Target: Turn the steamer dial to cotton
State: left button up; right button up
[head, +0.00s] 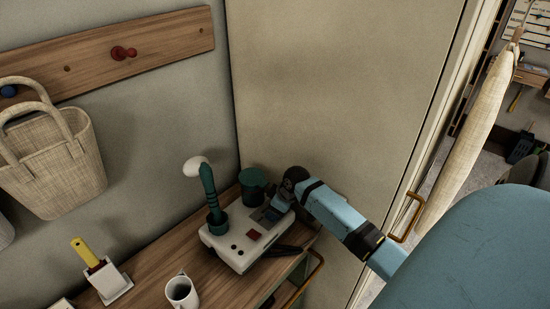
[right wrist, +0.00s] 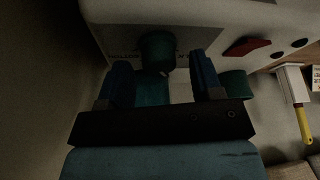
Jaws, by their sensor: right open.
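In the head view my right gripper (head: 266,213) is at the steamer's right end and hides the dial. My left gripper is out of view.
A teal pot (head: 253,186) stands behind the steamer. A white mug (head: 181,292) and a yellow-handled brush in a white holder (head: 104,279) stand to the left. A tall beige panel (head: 340,90) rises close behind my right arm. A woven bag (head: 52,160) hangs on the wall.

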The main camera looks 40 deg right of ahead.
jog(key=shift+w+f, duration=0.2)
jog(key=shift+f, duration=0.2)
jog(key=c, duration=0.9)
jog(key=shift+c, duration=0.2)
jog(key=shift+m, duration=0.4)
jog(key=m+h, duration=0.1)
jog(key=m, duration=0.2)
jog(key=shift+a+m+h, duration=0.1)
jog(key=shift+m+h, duration=0.2)
jog(key=shift+h, duration=0.1)
jog(key=m, duration=0.2)
jog(key=m+h, duration=0.1)
jog(key=m, duration=0.1)
jog(key=shift+m+h, duration=0.3)
jog(key=m+g+h, duration=0.1)
jog(key=m, duration=0.3)
jog(key=shift+m, duration=0.3)
jog(key=shift+m+g+h, duration=0.35)
jog(key=shift+m+h, duration=0.05)
jog(key=shift+m, duration=0.7)
jog(key=shift+m+g+h, duration=0.35)
jog(key=shift+m+h, duration=0.05)
jog(key=shift+m, duration=0.7)
